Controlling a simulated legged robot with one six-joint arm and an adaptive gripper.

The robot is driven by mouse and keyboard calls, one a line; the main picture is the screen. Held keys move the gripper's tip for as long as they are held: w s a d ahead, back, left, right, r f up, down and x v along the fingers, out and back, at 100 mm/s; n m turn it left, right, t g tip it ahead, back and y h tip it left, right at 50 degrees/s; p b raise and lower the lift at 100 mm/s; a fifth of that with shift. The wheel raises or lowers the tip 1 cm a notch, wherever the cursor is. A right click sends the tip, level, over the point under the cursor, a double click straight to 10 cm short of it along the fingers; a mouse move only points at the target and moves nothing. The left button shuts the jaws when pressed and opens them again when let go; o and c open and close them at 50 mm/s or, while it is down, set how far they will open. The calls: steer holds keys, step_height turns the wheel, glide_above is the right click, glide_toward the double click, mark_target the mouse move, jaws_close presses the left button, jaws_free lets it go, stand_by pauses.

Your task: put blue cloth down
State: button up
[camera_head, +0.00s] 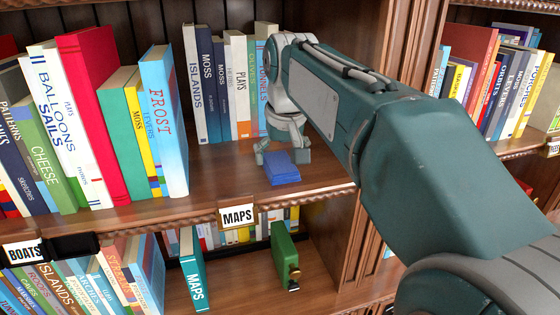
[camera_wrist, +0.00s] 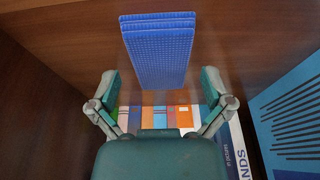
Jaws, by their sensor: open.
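The folded blue cloth (camera_head: 282,170) lies on the wooden shelf near its front edge, above and right of the MAPS label. My gripper (camera_head: 283,150) is just above and behind it in the head view, fingers spread. In the wrist view the cloth (camera_wrist: 158,50) shows as a flat, layered blue rectangle, ahead of my open gripper (camera_wrist: 160,92). Its sides fall between the lines of the two fingers, and neither finger appears to touch it.
A row of upright books (camera_head: 228,88) stands behind my gripper. The right upright (camera_head: 402,35) stands close to my arm.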

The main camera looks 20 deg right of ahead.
steer(key=v, duration=0.4)
steer(key=s, duration=1.1)
steer(key=s+f+t, duration=0.1)
steer(key=s+f, duration=0.3)
steer(key=f, duration=0.5)
steer(key=s+f+t, duration=0.1)
steer(key=s+f, duration=0.3)
steer(key=f, duration=0.5)
steer(key=shift+s, duration=0.2)
glide_toward(279, 161)
steer(key=s+f, duration=0.4)
steer(key=s, duration=0.6)
steer(key=shift+g, duration=0.4)
steer(key=w, duration=1.2)
steer(key=shift+w, duration=0.1)
steer(key=x, duration=0.5)
